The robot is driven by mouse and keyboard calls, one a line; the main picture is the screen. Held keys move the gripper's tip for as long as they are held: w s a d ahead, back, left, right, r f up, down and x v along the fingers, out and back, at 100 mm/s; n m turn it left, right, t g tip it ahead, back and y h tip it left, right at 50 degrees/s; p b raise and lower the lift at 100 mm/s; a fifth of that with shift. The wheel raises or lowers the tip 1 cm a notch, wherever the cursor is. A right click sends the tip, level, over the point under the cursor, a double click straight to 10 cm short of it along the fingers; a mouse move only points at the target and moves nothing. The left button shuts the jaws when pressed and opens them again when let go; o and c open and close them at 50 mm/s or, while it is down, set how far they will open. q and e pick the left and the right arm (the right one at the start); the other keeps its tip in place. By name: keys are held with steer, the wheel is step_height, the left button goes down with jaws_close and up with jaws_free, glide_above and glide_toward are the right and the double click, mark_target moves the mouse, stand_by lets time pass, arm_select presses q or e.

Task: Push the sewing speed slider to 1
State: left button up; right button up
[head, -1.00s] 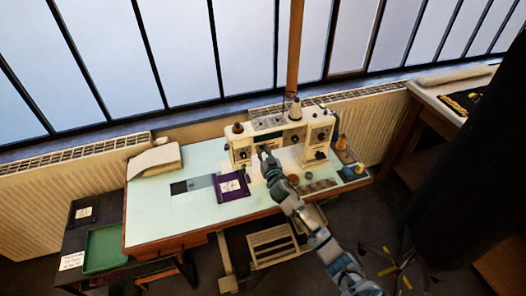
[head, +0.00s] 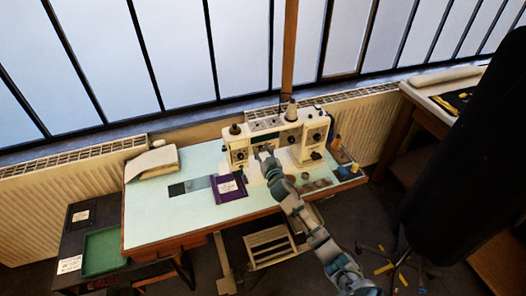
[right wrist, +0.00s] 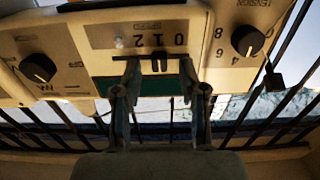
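The cream sewing machine (head: 292,137) stands at the back of the mint-topped sewing table (head: 160,223). In the right wrist view its front panel is upside down, with a grey scale plate (right wrist: 100,35) marked 0, 1 and 2. The dark speed slider knob (right wrist: 159,62) stands in the slot below the plate, about in line with the middle digit, 1. My right gripper (head: 265,154) is at the machine's front. In the right wrist view, its fingers (right wrist: 159,72) are apart, on either side of the knob. Contact with the knob cannot be told. My left gripper is not in view.
Two black dials, one on the left (right wrist: 38,68) and the tension dial (right wrist: 247,41), flank the plate. A purple tray (head: 229,189), a folded cloth (head: 152,163) and several small round items lie on the table. The table's left part is mostly clear.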

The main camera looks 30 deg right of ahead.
steer(key=shift+s+a+f, duration=0.1)
steer(key=shift+a+f, duration=0.05)
steer(key=shift+a, duration=0.05)
steer(key=v, duration=1.1)
steer(key=shift+s, duration=0.35)
steer(key=shift+d, duration=0.1)
